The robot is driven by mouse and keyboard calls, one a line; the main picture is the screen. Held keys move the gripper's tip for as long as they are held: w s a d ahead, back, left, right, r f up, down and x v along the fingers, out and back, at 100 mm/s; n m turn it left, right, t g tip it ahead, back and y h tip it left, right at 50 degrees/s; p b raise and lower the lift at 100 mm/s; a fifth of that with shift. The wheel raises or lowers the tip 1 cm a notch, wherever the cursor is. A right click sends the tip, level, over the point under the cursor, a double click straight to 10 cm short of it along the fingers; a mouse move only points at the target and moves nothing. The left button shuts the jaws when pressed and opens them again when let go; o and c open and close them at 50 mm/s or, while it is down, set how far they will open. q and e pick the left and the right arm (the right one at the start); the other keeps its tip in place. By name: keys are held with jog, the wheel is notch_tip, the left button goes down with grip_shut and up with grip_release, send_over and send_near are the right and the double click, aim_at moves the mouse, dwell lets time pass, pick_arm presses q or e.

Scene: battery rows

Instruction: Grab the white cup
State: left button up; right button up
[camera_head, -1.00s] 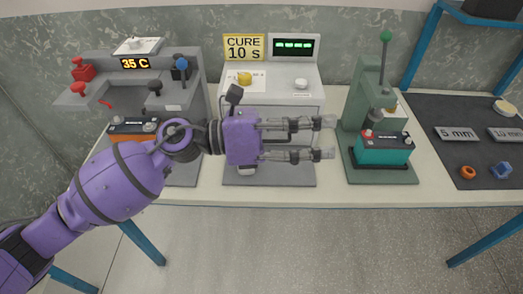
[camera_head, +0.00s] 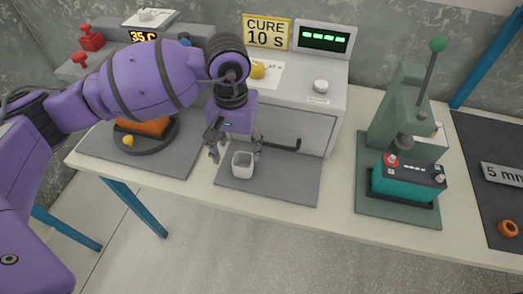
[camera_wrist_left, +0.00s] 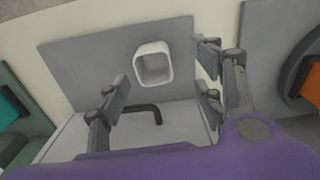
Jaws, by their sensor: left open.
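The white cup (camera_head: 242,165) is a small squarish open cup standing upright on the grey mat in front of the cure machine. My left gripper (camera_head: 236,152) points down over the mat, its fingers apart on either side of the cup in the head view. In the left wrist view, the cup (camera_wrist_left: 153,66) shows its open mouth beyond the spread fingers of the left gripper (camera_wrist_left: 160,83). The fingers hold nothing; whether they touch the cup cannot be told. My right gripper is not in view.
The cure machine (camera_head: 333,72) with a dark door handle (camera_head: 283,145) stands just behind. A green press (camera_head: 398,115) with a teal battery (camera_head: 407,180) is to the right. An orange object (camera_head: 150,127) lies in a dark round holder to the left. The grey mat (camera_head: 292,186) is clear right of the cup.

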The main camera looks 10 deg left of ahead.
aim_at(243, 165)
pick_arm(q)
jog(key=f, duration=0.4)
jog(key=d+f+p, duration=0.1)
jog(key=f, duration=0.1)
jog(key=shift+f, duration=0.4)
jog(key=c, duration=1)
